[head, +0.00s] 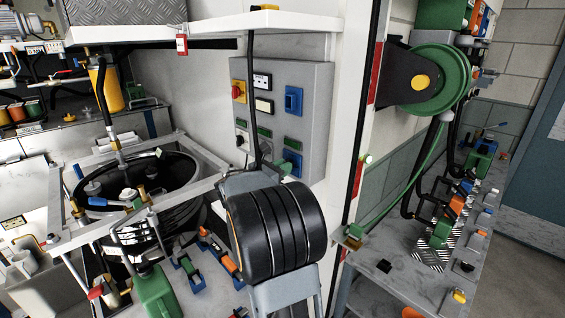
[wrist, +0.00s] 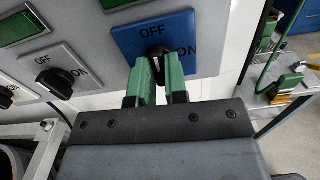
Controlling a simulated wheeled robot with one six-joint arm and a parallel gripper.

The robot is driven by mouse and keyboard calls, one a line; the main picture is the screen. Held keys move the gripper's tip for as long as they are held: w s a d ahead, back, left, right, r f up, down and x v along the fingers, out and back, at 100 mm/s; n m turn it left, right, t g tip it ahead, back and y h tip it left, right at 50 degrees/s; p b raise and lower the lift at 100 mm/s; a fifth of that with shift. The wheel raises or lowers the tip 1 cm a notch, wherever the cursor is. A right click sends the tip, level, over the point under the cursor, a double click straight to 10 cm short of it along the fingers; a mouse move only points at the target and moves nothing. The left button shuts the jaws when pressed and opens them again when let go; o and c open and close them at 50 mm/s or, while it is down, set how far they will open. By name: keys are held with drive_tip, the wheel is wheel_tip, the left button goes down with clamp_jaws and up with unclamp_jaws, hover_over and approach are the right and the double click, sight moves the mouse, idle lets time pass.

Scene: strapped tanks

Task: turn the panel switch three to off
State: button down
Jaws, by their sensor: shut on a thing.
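The panel (head: 312,85) is a grey box on the white wall, also seen close up in the wrist view. Its rightmost lower switch is a black knob (wrist: 155,51) on a blue plate (wrist: 125,38), marked OFF above and ON at right. My gripper (wrist: 159,66) is shut on this knob, one green finger on each side. The fingers partly cover the knob, and I cannot tell where its pointer stands. In the head view my wrist hides most of the gripper; the blue plate (head: 292,160) shows just above it.
Left of the held switch is another black knob (wrist: 55,82) on a grey plate, its white mark toward ON. A red knob on yellow (head: 239,91) and a blue square (head: 293,100) sit higher. A white post (head: 357,120) stands right of the panel; a shelf (head: 265,22) overhangs it.

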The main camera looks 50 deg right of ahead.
drive_tip(key=shift+n, duration=0.4)
drive_tip(key=c, duration=1.1)
unclamp_jaws()
drive_tip(key=shift+c, duration=0.2)
drive_tip(key=shift+a, duration=0.1)
drive_tip(key=w+a+b, duration=0.1)
drive_tip(key=a, duration=1.2)
drive_tip(key=shift+a+b, duration=0.3)
